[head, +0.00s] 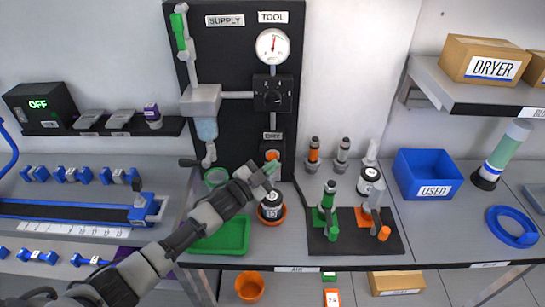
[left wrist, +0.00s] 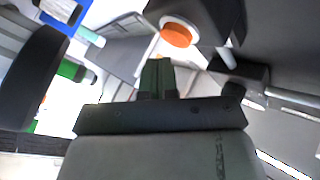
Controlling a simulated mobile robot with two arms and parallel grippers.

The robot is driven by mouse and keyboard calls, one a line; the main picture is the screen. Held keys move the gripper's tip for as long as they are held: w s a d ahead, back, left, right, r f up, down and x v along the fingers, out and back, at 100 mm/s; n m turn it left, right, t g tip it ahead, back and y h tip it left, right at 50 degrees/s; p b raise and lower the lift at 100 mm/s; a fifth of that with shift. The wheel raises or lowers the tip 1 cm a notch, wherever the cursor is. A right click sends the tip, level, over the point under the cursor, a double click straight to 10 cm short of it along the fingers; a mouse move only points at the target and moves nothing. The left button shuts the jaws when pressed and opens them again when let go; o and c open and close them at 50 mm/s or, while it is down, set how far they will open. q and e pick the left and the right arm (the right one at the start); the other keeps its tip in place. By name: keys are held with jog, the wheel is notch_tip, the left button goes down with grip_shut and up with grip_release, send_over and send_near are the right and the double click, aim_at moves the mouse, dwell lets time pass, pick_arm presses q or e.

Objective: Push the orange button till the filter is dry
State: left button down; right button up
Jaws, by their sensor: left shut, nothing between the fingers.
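The orange button (head: 272,155) sits under the DRY label on the black panel (head: 232,20). It also shows in the left wrist view as an orange disc in a white ring (left wrist: 176,34), just beyond the fingertips. The filter (head: 206,128) has a grey head and a bluish see-through bowl and hangs left of the button. Whether it holds moisture is too small to tell. My left gripper (head: 270,168) is shut and empty, its tips close below the button. I cannot tell whether they touch it. In the left wrist view its dark fingers (left wrist: 158,75) are together. My right gripper is out of view.
A black and white pot (head: 272,206) in an orange dish stands just below my left gripper. A green tray (head: 222,238) lies under my left forearm. A black mat (head: 355,240) with green and orange tools and a blue USED bin (head: 428,174) are to the right.

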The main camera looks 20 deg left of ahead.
pick_arm(q)
jog(key=shift+s, duration=0.1)
jog(key=shift+s+d+p, duration=0.15)
jog(key=shift+s+p, duration=0.15)
jog(key=shift+p, duration=0.1)
jog(key=shift+s+d+p, duration=0.3)
jog(key=shift+s+p, duration=0.2)
jog(key=shift+s, duration=0.5)
jog(key=shift+s+d+p, duration=0.25)
jog(key=shift+s+p, duration=0.2)
jog(key=shift+s, duration=0.55)
